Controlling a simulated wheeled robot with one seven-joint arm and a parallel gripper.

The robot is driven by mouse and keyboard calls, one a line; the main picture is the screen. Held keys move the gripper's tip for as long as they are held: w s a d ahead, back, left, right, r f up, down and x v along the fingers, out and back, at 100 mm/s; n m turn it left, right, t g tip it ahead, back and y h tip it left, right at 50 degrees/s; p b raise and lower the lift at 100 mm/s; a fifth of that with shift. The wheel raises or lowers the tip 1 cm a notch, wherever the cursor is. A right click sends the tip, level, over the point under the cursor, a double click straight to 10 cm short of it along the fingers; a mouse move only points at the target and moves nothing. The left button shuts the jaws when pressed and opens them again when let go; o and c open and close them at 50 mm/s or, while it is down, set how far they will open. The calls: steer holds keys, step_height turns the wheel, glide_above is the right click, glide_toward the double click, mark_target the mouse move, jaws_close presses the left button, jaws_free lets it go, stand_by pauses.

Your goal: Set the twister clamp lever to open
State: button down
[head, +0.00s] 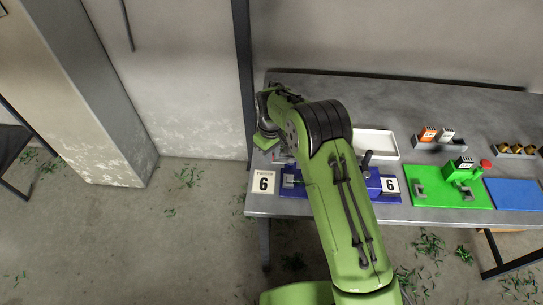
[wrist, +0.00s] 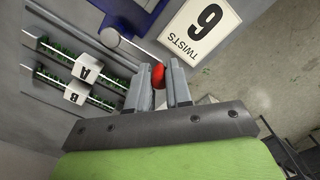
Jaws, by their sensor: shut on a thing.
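In the wrist view my gripper (wrist: 158,80) has its two grey fingers either side of a red ball knob (wrist: 158,75) and is shut on it. The knob looks like the clamp lever's end; the lever's shaft and its angle are hidden. The blue twister (wrist: 128,12) is just beyond the fingers, with a grey round end (wrist: 110,37) beside it. In the head view the blue twister (head: 292,189) stands on the table, partly covered by my arm, with a black-topped handle (head: 367,158) upright on its right. My gripper is mostly hidden there behind my arm.
A "6 TWISTS" card (wrist: 201,26) lies close right of the fingers. A rack with white A and B labels (wrist: 78,92) is to the left. In the head view a white tray (head: 378,143), green board (head: 440,198) and blue mat (head: 515,194) lie to the right.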

steer(key=shift+w+m, duration=0.25)
steer(key=shift+m, duration=0.05)
steer(key=shift+r, duration=0.1)
steer(key=c, duration=1)
jaws_free()
steer(key=shift+c, duration=0.2)
step_height(320, 180, up, 16)
steer(key=p, duration=0.2)
steer(key=shift+f, duration=0.2)
